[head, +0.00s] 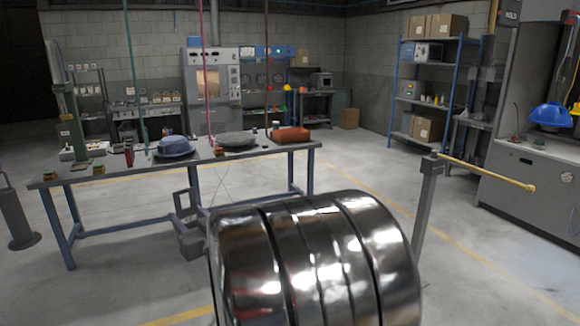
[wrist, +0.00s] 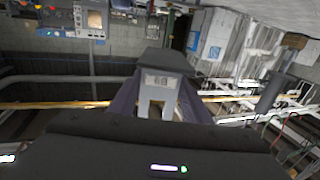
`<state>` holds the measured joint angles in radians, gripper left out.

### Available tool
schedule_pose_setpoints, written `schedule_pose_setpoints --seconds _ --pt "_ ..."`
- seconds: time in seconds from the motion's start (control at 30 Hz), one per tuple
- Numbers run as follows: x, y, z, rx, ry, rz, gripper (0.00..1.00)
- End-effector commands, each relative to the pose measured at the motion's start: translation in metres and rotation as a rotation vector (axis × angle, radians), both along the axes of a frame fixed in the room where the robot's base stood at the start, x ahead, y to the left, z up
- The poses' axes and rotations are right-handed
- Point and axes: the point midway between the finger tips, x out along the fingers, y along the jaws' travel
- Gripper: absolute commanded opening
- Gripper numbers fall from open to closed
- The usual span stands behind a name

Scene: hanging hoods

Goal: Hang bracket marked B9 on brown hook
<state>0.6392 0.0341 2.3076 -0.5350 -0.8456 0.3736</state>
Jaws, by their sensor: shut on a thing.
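My gripper (head: 192,238) is off the front edge of the workbench, partly hidden by the large shiny part of my arm. It is shut on a grey bracket (head: 182,203), which shows as an angular open frame. In the wrist view the bracket (wrist: 162,62) sits between the two dark fingers (wrist: 160,104).
The workbench (head: 110,178) holds a blue hood (head: 174,147), a grey round piece (head: 236,140) and a red box (head: 291,135). Teal (head: 131,70) and pink (head: 208,70) lines also hang above it. A post with a brass rod (head: 485,171) stands right. Floor between is clear.

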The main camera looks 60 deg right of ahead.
Motion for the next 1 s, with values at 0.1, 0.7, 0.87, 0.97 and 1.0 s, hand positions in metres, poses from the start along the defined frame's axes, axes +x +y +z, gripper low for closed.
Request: schedule_pose_setpoints --seconds 0.1,0.7,0.87,0.97,1.0 --pt "-0.026 -0.036 0.026 -0.006 -0.006 -0.059 0.08" --pt "-0.186 -0.16 0.124 -0.004 -0.003 -0.392 0.08" --pt "-0.202 -0.167 0.131 -0.001 -0.002 -0.428 0.08" --pt "-0.203 -0.168 0.132 0.0 -0.002 -0.431 0.08" --pt "-0.203 -0.168 0.132 0.0 -0.002 -0.43 0.08"
